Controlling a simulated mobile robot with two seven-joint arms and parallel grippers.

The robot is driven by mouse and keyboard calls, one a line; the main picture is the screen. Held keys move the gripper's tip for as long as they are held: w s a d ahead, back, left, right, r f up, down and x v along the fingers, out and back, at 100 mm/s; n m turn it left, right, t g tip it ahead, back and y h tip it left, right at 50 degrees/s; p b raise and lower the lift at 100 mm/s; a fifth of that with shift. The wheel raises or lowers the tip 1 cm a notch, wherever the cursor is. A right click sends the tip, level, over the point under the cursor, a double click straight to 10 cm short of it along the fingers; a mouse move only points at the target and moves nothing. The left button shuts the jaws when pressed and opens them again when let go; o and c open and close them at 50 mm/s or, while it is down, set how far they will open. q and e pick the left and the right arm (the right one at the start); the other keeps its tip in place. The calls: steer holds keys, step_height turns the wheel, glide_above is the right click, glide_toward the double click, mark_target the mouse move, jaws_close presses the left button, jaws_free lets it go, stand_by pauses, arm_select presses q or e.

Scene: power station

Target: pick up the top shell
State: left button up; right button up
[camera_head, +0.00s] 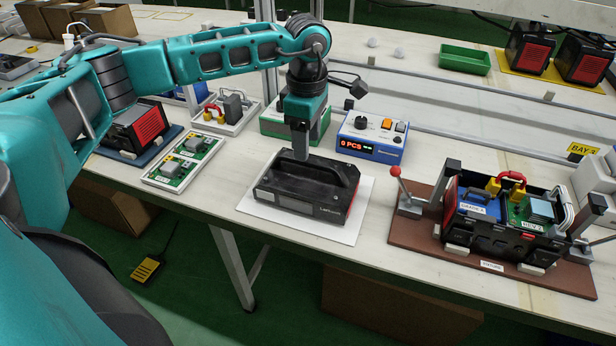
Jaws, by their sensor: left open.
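The top shell (305,186) is a black case half with a carry handle and a red patch at its right end. It rests on a white mat (257,211) in the middle of the bench. My left gripper (301,155) comes down from above and points straight down at the shell's handle. Its fingertips are at or just above the handle, and I cannot tell whether they touch it. The gripper is open, though its fingers look close together from this side. My right gripper is not in view.
A brown fixture board (413,236) with toggle clamps holds an open case with a blue pack and a green circuit board at right. Behind the shell stands a blue counter box (371,138). Left are a board tray (183,162) and a red-and-black unit (136,130).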

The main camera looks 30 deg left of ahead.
mark_target(308, 177)
arm_select(q)
steer(key=shift+w+d+f, duration=0.1)
steer(key=shift+f, duration=3.05)
steer(key=shift+c, duration=0.3)
steer(key=shift+r, duration=0.1)
jaws_close()
